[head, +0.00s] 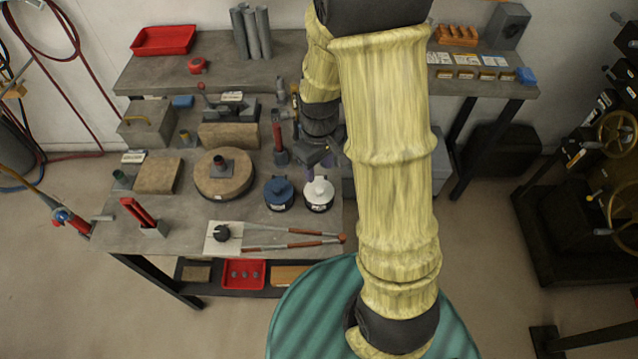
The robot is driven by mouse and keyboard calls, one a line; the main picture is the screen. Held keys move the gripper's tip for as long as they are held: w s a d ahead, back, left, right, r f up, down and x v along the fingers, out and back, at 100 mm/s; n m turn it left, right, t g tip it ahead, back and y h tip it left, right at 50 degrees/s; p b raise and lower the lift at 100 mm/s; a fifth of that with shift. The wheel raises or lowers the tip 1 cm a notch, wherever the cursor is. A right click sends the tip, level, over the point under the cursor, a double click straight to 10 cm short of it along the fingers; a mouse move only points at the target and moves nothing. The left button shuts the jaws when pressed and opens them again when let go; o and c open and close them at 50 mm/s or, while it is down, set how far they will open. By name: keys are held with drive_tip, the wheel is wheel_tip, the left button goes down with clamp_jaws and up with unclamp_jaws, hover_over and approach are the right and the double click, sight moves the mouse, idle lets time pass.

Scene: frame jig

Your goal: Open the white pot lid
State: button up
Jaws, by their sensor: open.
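The white pot (319,201) stands upright on the grey workbench, near its right edge. Its white lid (320,184) sits on top, with a raised knob in the middle. My gripper (321,163) is above and just behind the white pot, near the lid. It is dark, small in the view and partly hidden by my own arm. It appears empty and open, and I cannot tell whether it touches the lid.
A blue pot (279,193) stands close to the left of the white pot. A red-handled tool (279,138) stands upright behind them. Long-handled pliers (290,238) lie in front. A round wooden block (224,175) is farther left. The bench's right edge is close.

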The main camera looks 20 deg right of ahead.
sight(319, 189)
wheel_tip(319, 189, down, 8)
drive_tip(key=shift+f, duration=0.15)
idle(0.4)
clamp_jaws()
